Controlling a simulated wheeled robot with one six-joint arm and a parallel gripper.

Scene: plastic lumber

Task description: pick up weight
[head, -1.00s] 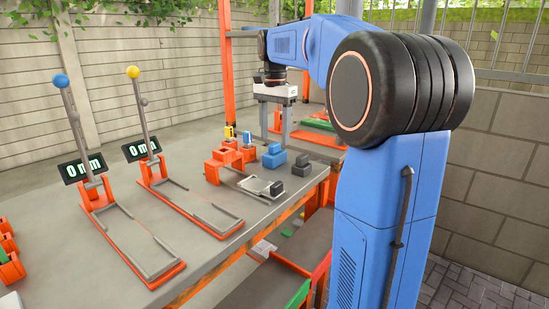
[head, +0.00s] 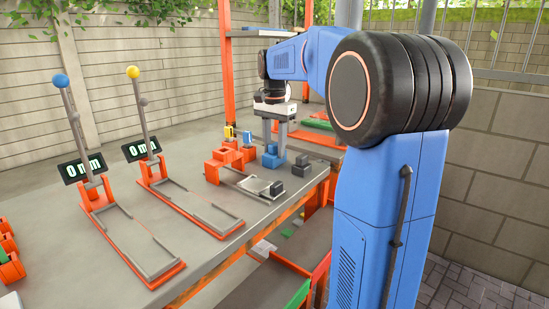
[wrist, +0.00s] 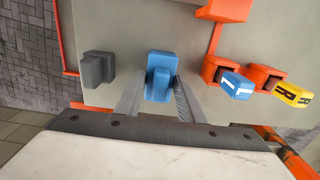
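A blue stepped weight (head: 271,161) stands on the grey table, and it shows in the middle of the wrist view (wrist: 160,76). My gripper (head: 275,140) is over it, pointing down. In the wrist view my gripper's two fingers (wrist: 158,92) are apart, one on each side of the blue weight. I cannot tell whether either finger touches it. A dark grey block of similar shape (head: 301,166) stands a little to the right, and left of the blue weight in the wrist view (wrist: 97,68).
A small tray (head: 254,185) lies near the table edge. Two orange-based gauges (head: 133,245) with displays are at the left.

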